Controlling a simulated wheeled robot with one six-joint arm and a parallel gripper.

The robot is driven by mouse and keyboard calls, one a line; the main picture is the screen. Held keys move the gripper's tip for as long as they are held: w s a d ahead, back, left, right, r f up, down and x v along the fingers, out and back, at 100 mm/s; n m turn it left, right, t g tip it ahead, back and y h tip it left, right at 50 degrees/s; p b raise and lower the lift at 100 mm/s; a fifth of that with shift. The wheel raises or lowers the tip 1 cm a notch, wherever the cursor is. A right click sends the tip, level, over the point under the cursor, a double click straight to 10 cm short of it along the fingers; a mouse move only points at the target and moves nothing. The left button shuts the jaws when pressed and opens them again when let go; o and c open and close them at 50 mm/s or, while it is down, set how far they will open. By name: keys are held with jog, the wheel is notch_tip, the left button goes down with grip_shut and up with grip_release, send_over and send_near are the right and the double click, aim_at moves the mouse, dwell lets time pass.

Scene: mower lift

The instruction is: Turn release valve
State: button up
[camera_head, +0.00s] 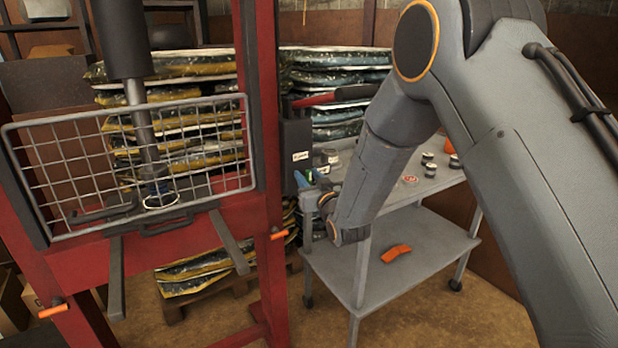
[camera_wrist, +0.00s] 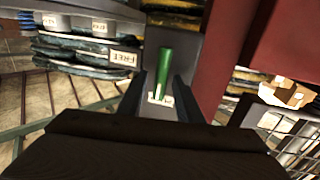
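The release valve appears as a green handle (camera_wrist: 165,70) in the wrist view, on a grey surface with a small white label at its near end. My gripper (camera_wrist: 159,92) has its two dark fingers on either side of the handle, with visible gaps, so it is open. I cannot tell how deep the handle lies between the fingers. In the head view a dark box (camera_head: 296,150) with a white label is fixed to the right post of the red press (camera_head: 262,130). My gripper is beside this box, small and partly hidden by my arm.
A grey cart (camera_head: 415,262) with small items and an orange piece (camera_head: 396,253) stands right of the press. A red lever (camera_head: 313,100) sticks out above the box. Stacked bags (camera_head: 330,75) fill the back. A wire guard (camera_head: 80,165) covers the press front.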

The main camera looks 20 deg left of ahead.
grip_shut()
